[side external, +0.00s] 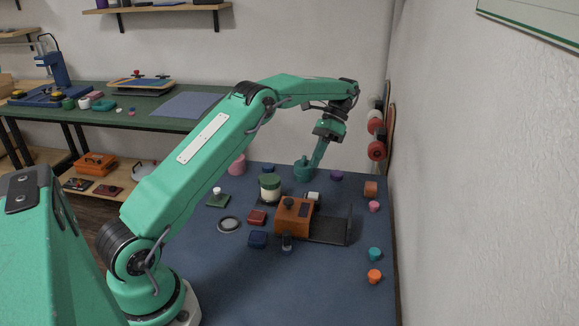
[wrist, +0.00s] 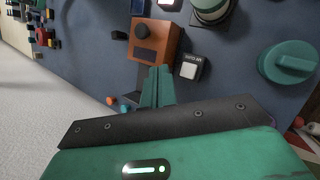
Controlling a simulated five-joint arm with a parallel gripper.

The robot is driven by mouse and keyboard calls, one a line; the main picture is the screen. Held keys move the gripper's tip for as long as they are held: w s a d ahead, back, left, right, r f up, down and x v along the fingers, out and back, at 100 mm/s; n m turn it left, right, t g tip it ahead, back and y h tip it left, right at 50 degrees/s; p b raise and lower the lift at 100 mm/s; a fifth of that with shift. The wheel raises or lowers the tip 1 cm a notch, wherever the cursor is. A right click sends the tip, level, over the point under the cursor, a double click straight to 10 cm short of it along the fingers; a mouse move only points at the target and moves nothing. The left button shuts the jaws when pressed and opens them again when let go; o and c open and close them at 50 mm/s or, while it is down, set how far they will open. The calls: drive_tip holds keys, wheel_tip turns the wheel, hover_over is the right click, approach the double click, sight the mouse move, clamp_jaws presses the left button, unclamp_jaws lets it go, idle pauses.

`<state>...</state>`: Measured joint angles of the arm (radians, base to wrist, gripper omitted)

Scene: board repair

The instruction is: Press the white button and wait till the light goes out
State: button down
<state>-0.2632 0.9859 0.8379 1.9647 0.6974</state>
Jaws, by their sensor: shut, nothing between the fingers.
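In the side view the white button (side external: 313,195) sits just behind the orange box. My gripper (wrist: 158,72) is shut and empty; its fingertips lie just left of the button in the wrist view. In the side view my gripper (side external: 317,160) points down above the mat, behind the button and apart from it. I cannot make out which part is the light, or whether it is lit.
An orange box (side external: 293,219) with a dark knob and a black plate (side external: 330,230) stands beside the button. A green-lidded jar (side external: 269,188) and a teal round part (wrist: 288,62) are close by. Several small coloured pieces lie around the blue mat (side external: 215,265).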

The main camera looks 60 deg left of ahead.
sight(316, 194)
drive_tip(key=shift+f, duration=3.95)
drive_tip(key=shift+d+f, duration=0.1)
drive_tip(key=shift+f, duration=0.85)
drive_tip(key=shift+r, duration=0.15)
idle(0.5)
drive_tip(key=shift+r, duration=0.8)
drive_tip(key=shift+r, duration=0.15)
drive_tip(key=shift+r, duration=2.4)
